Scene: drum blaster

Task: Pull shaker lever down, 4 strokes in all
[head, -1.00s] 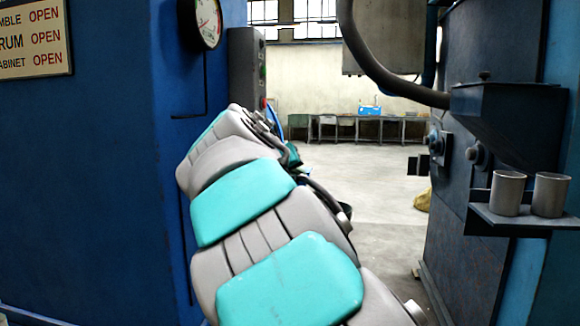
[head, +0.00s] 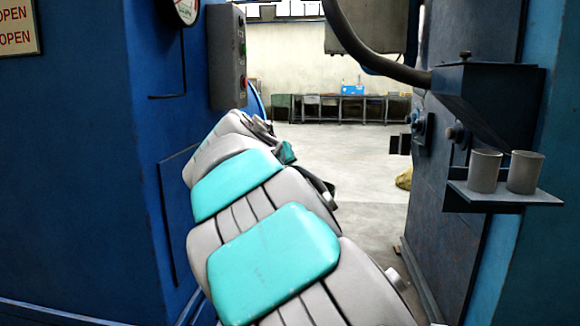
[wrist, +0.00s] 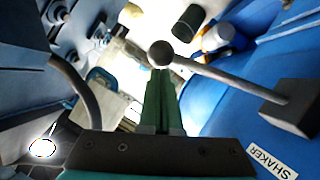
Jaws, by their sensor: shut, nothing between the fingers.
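The shaker lever (wrist: 225,78) shows in the wrist view as a grey rod with a round dark knob (wrist: 160,53). The rod slopes from the knob at upper centre down to a grey block (wrist: 290,106) at the right. A white label reading "SHAKER" (wrist: 271,161) is on the blue panel below the block. My gripper (wrist: 160,74) has its green fingers together, with nothing between them. Its tips lie right at the knob's lower edge in the picture; I cannot tell whether they touch. In the head view I cannot make out the lever, and my arm covers part of that area.
In the head view, a blue cabinet (head: 80,170) fills the left, with a grey control box (head: 227,56) on its side. At the right, two grey cups (head: 485,171) stand on a small shelf (head: 500,198). Open floor (head: 345,155) lies between, with a bench behind.

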